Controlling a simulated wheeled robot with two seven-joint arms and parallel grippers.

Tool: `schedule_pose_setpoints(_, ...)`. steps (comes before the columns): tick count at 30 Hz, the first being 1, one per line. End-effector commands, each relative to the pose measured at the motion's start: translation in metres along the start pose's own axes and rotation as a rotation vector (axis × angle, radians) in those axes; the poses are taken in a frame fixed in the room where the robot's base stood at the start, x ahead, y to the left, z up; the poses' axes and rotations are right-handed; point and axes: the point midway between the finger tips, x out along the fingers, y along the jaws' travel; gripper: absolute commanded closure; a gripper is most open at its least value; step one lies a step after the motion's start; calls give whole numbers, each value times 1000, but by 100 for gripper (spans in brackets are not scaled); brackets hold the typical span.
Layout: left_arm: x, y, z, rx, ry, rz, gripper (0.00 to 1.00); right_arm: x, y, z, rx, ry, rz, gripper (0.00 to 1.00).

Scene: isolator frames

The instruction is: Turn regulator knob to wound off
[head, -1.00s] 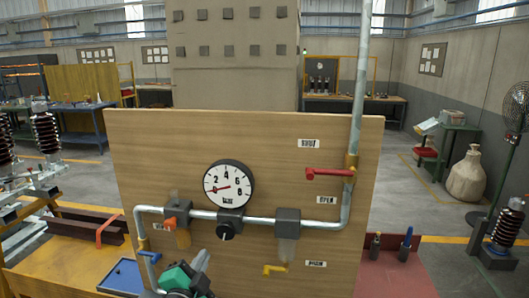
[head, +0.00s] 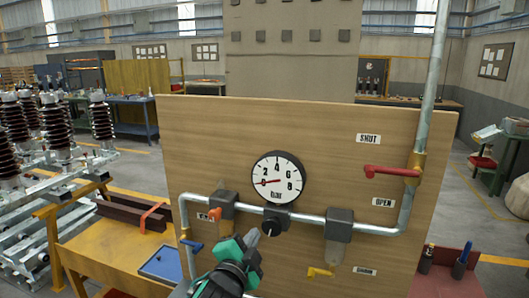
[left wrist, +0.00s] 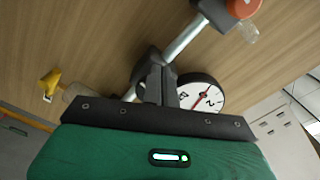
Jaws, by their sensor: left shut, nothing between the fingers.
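The black regulator knob (head: 273,227) sits on the dark regulator body under the round pressure gauge (head: 277,178), on a wooden panel (head: 330,130). The gauge needle points near 0. My left gripper (head: 252,237) is just left of and slightly below the knob, with its fingers pointing up towards it. In the left wrist view the fingers (left wrist: 158,82) are shut and empty, in front of the regulator and beside the gauge (left wrist: 202,92). They largely hide the knob there, so I cannot tell whether they touch it. My right gripper is not in view.
A pipe (head: 390,230) runs along the panel. A red lever (head: 390,171) is at right, between the SHUT and OPEN labels. An orange knob (head: 215,214) and a blue handle (head: 192,245) are at left. A yellow handle (head: 319,271) is below right.

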Motion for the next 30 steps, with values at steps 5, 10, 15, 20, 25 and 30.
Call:
schedule_pose_setpoints(5, 10, 0, 0, 0, 0, 0, 100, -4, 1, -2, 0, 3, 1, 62)
schedule_pose_setpoints(10, 12, 0, 0, 0, 0, 0, 100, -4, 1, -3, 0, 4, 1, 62)
schedule_pose_setpoints(15, 11, 0, 0, 0, 0, 0, 100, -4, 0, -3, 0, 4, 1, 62)
schedule_pose_setpoints(20, 11, 0, 0, 0, 0, 0, 100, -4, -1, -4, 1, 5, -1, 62)
schedule_pose_setpoints(25, 11, 0, -2, -1, 0, 1, 100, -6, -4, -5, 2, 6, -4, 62)
schedule_pose_setpoints(30, 11, 1, -4, 0, 0, 1, 100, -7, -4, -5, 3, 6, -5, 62)
